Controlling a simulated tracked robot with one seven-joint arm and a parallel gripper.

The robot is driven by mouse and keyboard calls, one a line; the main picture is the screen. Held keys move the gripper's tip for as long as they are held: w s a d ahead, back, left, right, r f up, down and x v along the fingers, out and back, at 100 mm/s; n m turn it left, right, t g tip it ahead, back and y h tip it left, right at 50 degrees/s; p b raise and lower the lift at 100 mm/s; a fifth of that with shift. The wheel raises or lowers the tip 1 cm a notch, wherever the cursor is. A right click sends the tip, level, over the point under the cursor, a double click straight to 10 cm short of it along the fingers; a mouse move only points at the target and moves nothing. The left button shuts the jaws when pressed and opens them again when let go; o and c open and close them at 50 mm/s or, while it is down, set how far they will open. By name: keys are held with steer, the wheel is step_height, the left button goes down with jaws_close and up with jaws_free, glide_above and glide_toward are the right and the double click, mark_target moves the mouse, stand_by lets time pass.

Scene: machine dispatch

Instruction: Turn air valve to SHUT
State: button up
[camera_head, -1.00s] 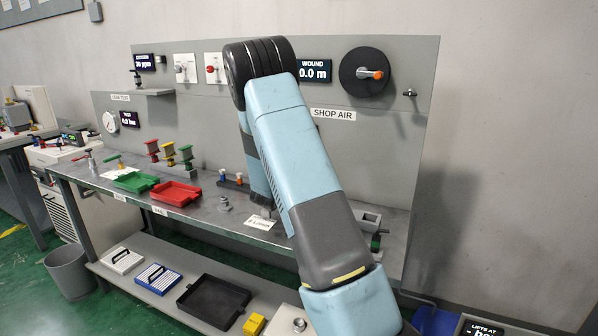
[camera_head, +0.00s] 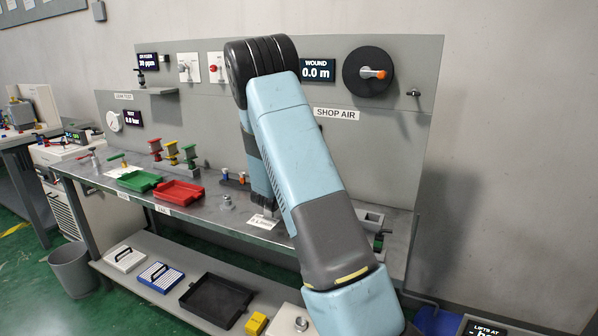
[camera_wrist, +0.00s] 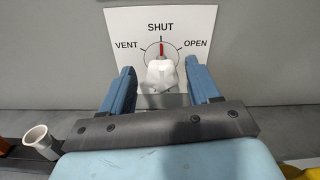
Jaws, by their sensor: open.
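The air valve's white knob (camera_wrist: 160,75) stands in front of a white dial card (camera_wrist: 197,22) marked VENT, SHUT and OPEN in the wrist view. A red pointer (camera_wrist: 162,48) above the knob points straight up at SHUT. My gripper (camera_wrist: 159,68) is open, with one blue finger on each side of the knob. Gaps show between the fingers and the knob, so it is around the knob but not shut on it. In the head view my arm covers much of the panel under the SHOP AIR sign (camera_head: 336,114), and I cannot make out the valve there.
The bench holds a green tray (camera_head: 139,181), a red tray (camera_head: 178,193) and several coloured fittings left of my arm. A black reel (camera_head: 357,72) is on the panel to the right. In the wrist view a white cup-like part (camera_wrist: 38,138) is at lower left.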

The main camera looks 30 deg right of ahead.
steer(key=v, duration=1.3)
steer(key=s+d+r+m+g+y, duration=0.2)
steer(key=s+r+m+g, duration=0.3)
steer(key=s+m, duration=0.45)
steer(key=s+d+r+m+g+y, duration=0.15)
steer(key=s+r+m+g, duration=0.45)
steer(key=s, duration=0.6)
steer(key=s+a+r+m+t+y, duration=0.2)
steer(key=s+a+r+m+y, duration=0.1)
steer(key=s+a+m+y, duration=0.2)
steer(key=s+a+r+m+t+y, duration=0.3)
steer(key=s+a+m+y, duration=0.2)
steer(key=s+a, duration=0.5)
steer(key=shift+s+r+m+t+y, duration=0.3)
steer(key=shift+s+r+m+y, duration=0.05)
steer(key=shift+m, duration=0.6)
